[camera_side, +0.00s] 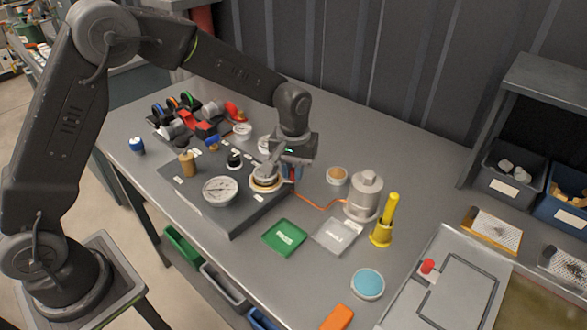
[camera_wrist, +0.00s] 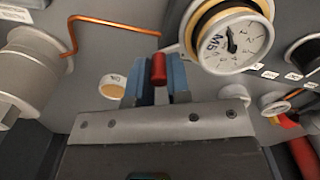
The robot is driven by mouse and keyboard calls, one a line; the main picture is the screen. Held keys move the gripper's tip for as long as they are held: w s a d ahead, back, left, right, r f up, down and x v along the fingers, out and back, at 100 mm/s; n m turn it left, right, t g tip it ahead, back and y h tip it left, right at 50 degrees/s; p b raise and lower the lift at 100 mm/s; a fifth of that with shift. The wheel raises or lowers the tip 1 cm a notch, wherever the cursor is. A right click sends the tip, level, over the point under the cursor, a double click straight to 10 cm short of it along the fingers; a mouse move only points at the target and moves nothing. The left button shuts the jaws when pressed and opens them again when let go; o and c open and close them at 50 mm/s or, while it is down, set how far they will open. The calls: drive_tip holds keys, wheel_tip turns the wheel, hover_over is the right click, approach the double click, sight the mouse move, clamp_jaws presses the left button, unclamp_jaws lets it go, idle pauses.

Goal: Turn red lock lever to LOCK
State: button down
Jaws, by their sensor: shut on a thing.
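The red lock lever (camera_wrist: 158,68) shows in the wrist view as a short red rounded bar standing between the two blue fingers of my gripper (camera_wrist: 157,80). The fingers are shut on it from both sides. Its base and any LOCK marking are hidden or too small to read. In the side view my gripper (camera_side: 287,168) is low over the right end of the dark grey pump panel (camera_side: 180,207), and the lever can hardly be made out there.
A round gauge (camera_wrist: 232,45) is close right of the fingers in the wrist view. An orange line (camera_side: 315,202) runs to a grey cylinder (camera_side: 364,196). Coloured valves (camera_side: 195,122) stand behind.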

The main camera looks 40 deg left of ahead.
drive_tip(key=m, duration=0.1)
drive_tip(key=s+d+m, duration=0.1)
drive_tip(key=shift+s+m, duration=0.15)
drive_tip(key=shift+m, duration=0.25)
drive_tip(key=m, duration=0.1)
drive_tip(key=s+m, duration=0.1)
drive_tip(key=shift+s+d+m, duration=0.2)
drive_tip(key=shift+d+m, duration=0.05)
drive_tip(key=shift+m, duration=0.05)
drive_tip(key=s+m, duration=0.2)
drive_tip(key=m, duration=0.1)
drive_tip(key=shift+s+m, duration=0.35)
drive_tip(key=shift+m, duration=0.45)
drive_tip(key=shift+s+m, duration=0.35)
drive_tip(key=shift+m, duration=0.45)
drive_tip(key=c, duration=1.1)
unclamp_jaws()
drive_tip(key=shift+r, duration=0.15)
